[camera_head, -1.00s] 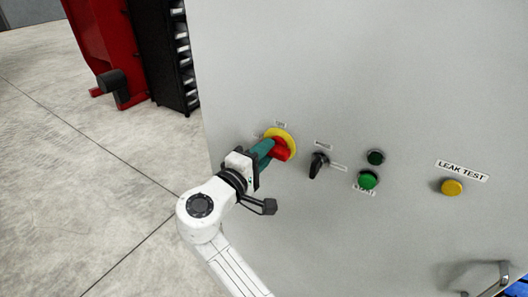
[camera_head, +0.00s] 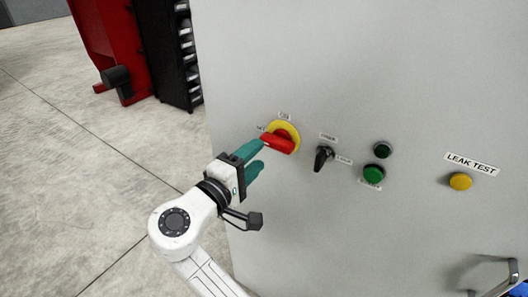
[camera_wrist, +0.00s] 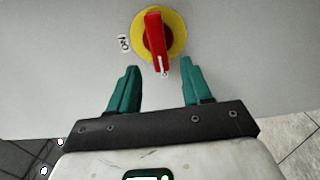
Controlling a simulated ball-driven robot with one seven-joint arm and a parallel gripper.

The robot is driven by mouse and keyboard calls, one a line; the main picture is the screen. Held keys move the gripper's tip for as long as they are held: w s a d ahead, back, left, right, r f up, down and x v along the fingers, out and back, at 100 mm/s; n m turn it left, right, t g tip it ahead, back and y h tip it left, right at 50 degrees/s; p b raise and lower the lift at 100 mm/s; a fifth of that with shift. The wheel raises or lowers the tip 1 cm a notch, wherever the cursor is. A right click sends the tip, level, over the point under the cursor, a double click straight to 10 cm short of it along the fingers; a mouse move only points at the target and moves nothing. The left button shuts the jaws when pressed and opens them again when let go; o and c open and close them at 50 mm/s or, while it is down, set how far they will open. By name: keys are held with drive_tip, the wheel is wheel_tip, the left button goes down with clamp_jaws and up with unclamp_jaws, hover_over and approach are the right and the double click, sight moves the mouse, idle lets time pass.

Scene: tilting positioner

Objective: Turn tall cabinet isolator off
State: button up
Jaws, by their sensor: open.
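The cabinet isolator has a red handle (camera_head: 277,144) on a yellow disc (camera_head: 294,134), on the grey cabinet face. In the head view the handle reaches left from the disc, with small labels above and to its left. In the wrist view the red handle (camera_wrist: 156,40) stands nearly upright on the yellow disc (camera_wrist: 176,34), its white-marked end towards me. My gripper (camera_head: 259,156) is open, its teal fingers just short of the handle and apart from it.
Right of the isolator are a black selector switch (camera_head: 323,157), a green button (camera_head: 373,174), a dark green button (camera_head: 382,149) and a yellow button (camera_head: 460,181) under a "LEAK TEST" label. A metal handle (camera_head: 512,275) is lower right. Open floor lies left.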

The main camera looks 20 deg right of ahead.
drive_tip(key=v, duration=0.5)
drive_tip(key=shift+b, duration=0.4)
drive_tip(key=s+d+f+m+g+y, duration=0.1)
drive_tip(key=s+d+f+g+y, duration=0.15)
drive_tip(key=s+d+f, duration=0.45)
drive_tip(key=s+d+f+m+g+y, duration=0.25)
drive_tip(key=d+f, duration=0.25)
drive_tip(key=f, duration=0.5)
drive_tip(key=s+d+f+m+g+y, duration=0.1)
drive_tip(key=s+d+f+g+y, duration=0.15)
drive_tip(key=s+d+f, duration=0.45)
drive_tip(key=s+f+m+g+y, duration=0.1)
drive_tip(key=s+f+y, duration=0.2)
drive_tip(key=s, duration=0.5)
drive_tip(key=s+a+f+m+g+y, duration=0.1)
drive_tip(key=s+f+y, duration=0.3)
drive_tip(key=s, duration=0.4)
drive_tip(key=shift+s+a+m, duration=0.2)
drive_tip(key=shift+a+m, duration=0.05)
drive_tip(key=shift+m, duration=0.5)
